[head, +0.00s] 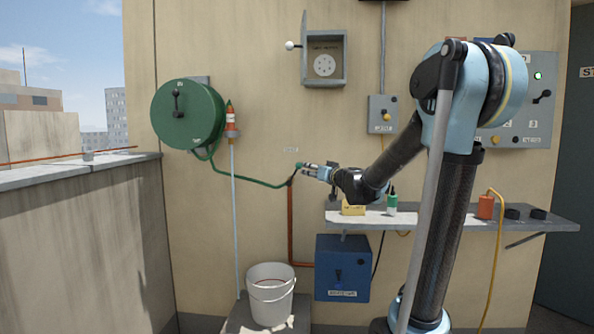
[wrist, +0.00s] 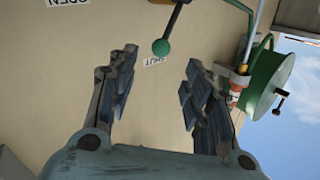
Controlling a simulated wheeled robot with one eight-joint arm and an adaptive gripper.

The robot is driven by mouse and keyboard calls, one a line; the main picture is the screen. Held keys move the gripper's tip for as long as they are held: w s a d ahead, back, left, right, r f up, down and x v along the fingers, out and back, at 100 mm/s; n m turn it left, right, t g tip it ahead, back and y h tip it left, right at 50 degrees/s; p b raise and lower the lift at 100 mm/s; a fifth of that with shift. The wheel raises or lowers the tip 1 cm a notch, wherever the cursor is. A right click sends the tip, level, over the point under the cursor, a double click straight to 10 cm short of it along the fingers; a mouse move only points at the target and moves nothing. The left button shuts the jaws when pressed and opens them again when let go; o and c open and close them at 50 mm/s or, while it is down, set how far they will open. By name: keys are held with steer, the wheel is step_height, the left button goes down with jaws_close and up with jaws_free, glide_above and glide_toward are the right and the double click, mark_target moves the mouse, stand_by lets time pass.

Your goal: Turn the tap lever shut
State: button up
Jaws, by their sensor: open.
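The tap lever is a dark rod ending in a green ball knob (wrist: 161,47), at the top middle of the wrist view. The knob appears close to a "SHUT" label (wrist: 153,61) on the wall. An "OPEN" label (wrist: 70,3) is at the upper left. My gripper (wrist: 162,60) is open, with one finger either side of the knob in the picture and nothing held. I cannot tell how far the knob is in depth. In the head view my gripper (head: 307,170) is at the tap, by the top of the copper pipe (head: 291,225), and hides most of the lever.
A green hose reel (head: 187,114) hangs at left, its hose running to the tap. A white bucket (head: 270,292) stands below. A blue box (head: 342,267) is underneath.

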mark_target(301, 166)
steer(key=x, duration=1.1)
steer(key=shift+w+a, duration=0.2)
steer(key=shift+w, duration=0.1)
jaws_close()
